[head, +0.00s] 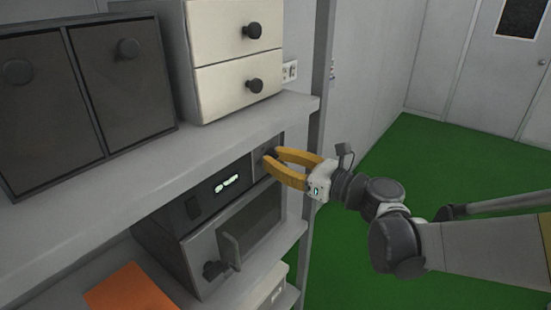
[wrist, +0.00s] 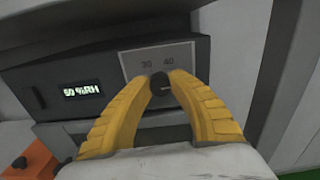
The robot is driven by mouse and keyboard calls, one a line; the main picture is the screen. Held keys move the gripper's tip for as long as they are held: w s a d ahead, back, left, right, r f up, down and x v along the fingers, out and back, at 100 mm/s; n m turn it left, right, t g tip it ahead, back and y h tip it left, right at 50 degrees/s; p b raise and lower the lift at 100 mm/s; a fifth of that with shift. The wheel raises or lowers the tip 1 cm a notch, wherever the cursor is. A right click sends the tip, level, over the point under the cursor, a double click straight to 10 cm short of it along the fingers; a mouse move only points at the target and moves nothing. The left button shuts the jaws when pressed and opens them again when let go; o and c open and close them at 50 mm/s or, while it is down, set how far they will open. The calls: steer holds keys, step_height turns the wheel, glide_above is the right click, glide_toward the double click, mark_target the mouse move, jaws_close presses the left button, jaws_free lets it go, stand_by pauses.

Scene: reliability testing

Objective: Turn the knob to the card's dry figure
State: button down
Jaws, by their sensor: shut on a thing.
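The dark round knob (wrist: 160,84) sits on a light plate (wrist: 130,62) at the right end of a dark control unit (wrist: 75,85). The figures 30 and 40 show on the plate above the knob; my fingers hide its lower part. The unit's lit display (wrist: 81,88) reads a %RH value, its first digit unclear, perhaps 50 or 60. My gripper (wrist: 161,78), with yellow fingers, is shut on the knob, one finger on each side. In the head view my gripper (head: 270,159) reaches the unit from the right. No readable card shows in either view.
A shelf (head: 215,135) above the unit bears dark cabinets (head: 85,85) and white drawers (head: 236,60). Below the unit is a grey door with a handle (head: 230,250). An orange thing (head: 128,288) lies lower left. A shelf post (head: 318,100) stands close behind my gripper.

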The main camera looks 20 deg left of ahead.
steer(key=n, duration=0.5)
steer(key=shift+n, duration=0.3)
steer(key=n, duration=0.5)
steer(key=shift+s+a+n, duration=0.1)
steer(key=shift+n, duration=0.2)
stand_by(0.3)
steer(key=c, duration=1.2)
jaws_free()
steer(key=shift+o, duration=0.2)
steer(key=v, duration=1.2)
